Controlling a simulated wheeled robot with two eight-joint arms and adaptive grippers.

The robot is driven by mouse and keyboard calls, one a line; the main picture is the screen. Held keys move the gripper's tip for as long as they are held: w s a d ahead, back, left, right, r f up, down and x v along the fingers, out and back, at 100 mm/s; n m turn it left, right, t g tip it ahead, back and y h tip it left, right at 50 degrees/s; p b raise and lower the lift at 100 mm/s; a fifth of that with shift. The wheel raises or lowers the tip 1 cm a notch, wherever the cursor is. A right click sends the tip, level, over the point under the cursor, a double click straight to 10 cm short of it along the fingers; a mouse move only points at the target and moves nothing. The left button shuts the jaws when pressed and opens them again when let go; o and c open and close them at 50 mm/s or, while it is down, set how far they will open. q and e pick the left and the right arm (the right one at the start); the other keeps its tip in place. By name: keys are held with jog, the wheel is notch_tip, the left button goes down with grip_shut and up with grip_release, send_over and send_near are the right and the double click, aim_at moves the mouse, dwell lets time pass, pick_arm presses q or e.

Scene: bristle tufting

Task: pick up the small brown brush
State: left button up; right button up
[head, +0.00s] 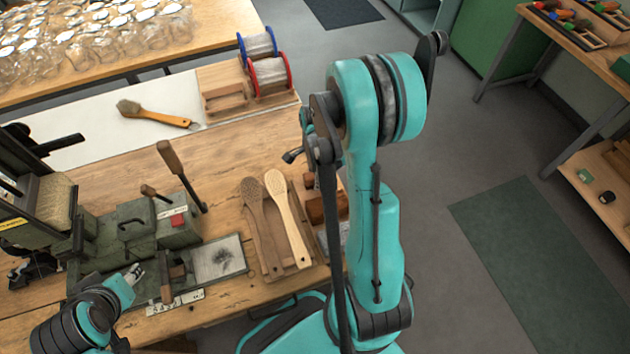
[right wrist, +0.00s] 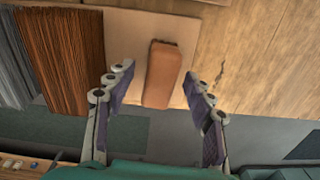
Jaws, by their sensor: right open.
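The small brown brush (right wrist: 163,75) is a plain reddish-brown block with rounded edges, lying on a tan board (right wrist: 125,45) in the right wrist view. It also shows in the head view (head: 308,180), small and beside my right arm. My right gripper (right wrist: 157,74) is open, with one finger on each side of the brush in the picture. A gap shows on both sides, and I cannot tell how far above it the fingers are. In the head view my right arm hides most of this gripper. My left gripper (head: 135,273) is low at the left, beside the green machine.
Brown bristles (right wrist: 60,60) and grey bristles (right wrist: 14,65) lie left of the brush in the wrist view. Two wooden paddle brushes (head: 287,215) lie nearby. A green machine (head: 135,225) stands at the left. Bare wooden table (right wrist: 255,60) lies right of the board.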

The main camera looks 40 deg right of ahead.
jog(key=shift+f, duration=0.35)
jog(key=shift+r, duration=0.1)
grip_shut()
jog(key=shift+r, duration=0.15)
jog(key=shift+r, duration=0.3)
jog(key=r, duration=0.1)
jog(key=r+p, duration=0.2)
jog(key=r, duration=0.1)
jog(key=shift+s, duration=0.25)
jog(key=s+r+p, duration=0.3)
jog(key=s+r, duration=0.3)
jog(key=s, duration=0.5)
jog(key=shift+a, duration=0.15)
